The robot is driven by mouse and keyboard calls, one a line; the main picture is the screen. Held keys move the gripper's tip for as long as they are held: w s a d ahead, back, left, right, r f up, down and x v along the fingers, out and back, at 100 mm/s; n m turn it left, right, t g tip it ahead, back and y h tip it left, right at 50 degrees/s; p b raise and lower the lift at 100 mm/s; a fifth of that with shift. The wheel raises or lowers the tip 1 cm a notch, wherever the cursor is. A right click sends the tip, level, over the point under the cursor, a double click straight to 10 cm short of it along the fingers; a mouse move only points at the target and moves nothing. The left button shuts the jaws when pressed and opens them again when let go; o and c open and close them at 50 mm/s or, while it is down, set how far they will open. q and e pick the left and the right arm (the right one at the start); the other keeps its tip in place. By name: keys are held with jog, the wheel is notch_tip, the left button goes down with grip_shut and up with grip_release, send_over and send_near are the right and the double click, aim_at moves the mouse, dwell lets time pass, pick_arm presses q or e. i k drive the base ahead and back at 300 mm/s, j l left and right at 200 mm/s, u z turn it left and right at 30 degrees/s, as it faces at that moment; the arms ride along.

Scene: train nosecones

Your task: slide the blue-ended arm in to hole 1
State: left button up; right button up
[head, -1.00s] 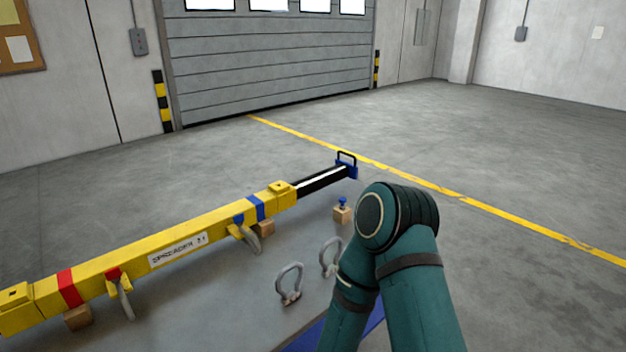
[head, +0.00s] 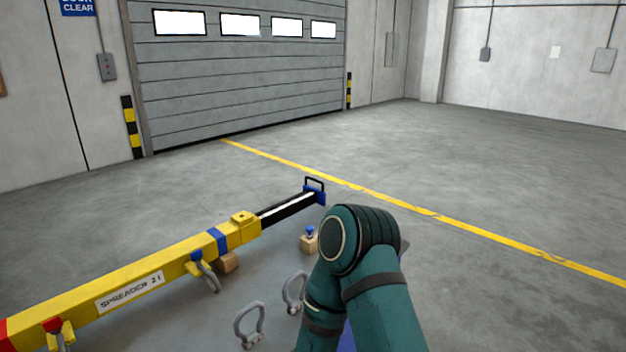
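The blue-ended arm (head: 291,208) is a black bar with a pale stripe along its top. It sticks out of the right end of the yellow spreader beam (head: 130,272). Its blue end (head: 314,194) carries a black loop handle (head: 315,184). A blue band (head: 218,241) is around the beam near that end. I cannot make out which hole the bar is at. A blue-topped pin (head: 310,231) stands in a small wooden block (head: 309,244). A green arm of mine is in front at right; neither gripper shows.
Two grey shackles (head: 250,324) lie loose at the front. Others hang under the beam, one near the blue band (head: 208,277). A wooden block (head: 229,263) supports the beam. Open floor (head: 450,170) lies beyond, crossed by a yellow line (head: 430,213).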

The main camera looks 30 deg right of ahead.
aim_at(274, 214)
jog(key=i+l+u, duration=0.2)
jog(key=l+u, duration=0.2)
jog(key=l, duration=1.55)
jog(key=k+l+u, duration=0.1)
jog(key=l+u, duration=0.3)
jog(key=l, duration=1.5)
